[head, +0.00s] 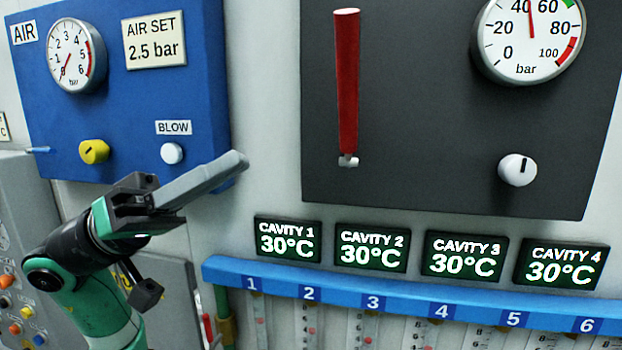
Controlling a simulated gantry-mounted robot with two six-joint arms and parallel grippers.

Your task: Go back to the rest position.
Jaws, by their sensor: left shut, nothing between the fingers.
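My left gripper (238,164) shows in the head view, its arm coming in from the lower left. Its grey fingers are together with nothing between them and point up and to the right. The fingertips are near the lower right corner of the blue air panel (120,85), below and right of the white BLOW button (172,153). I cannot tell from this view whether they touch the panel. My right gripper is not in view.
The black panel (450,130) has a red lever (347,85), a white knob (517,169) and a gauge (527,38). Below are cavity displays (373,247) and a blue numbered rail (405,300). A yellow knob (94,152) is on the blue panel. A grey control box (18,240) stands left.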

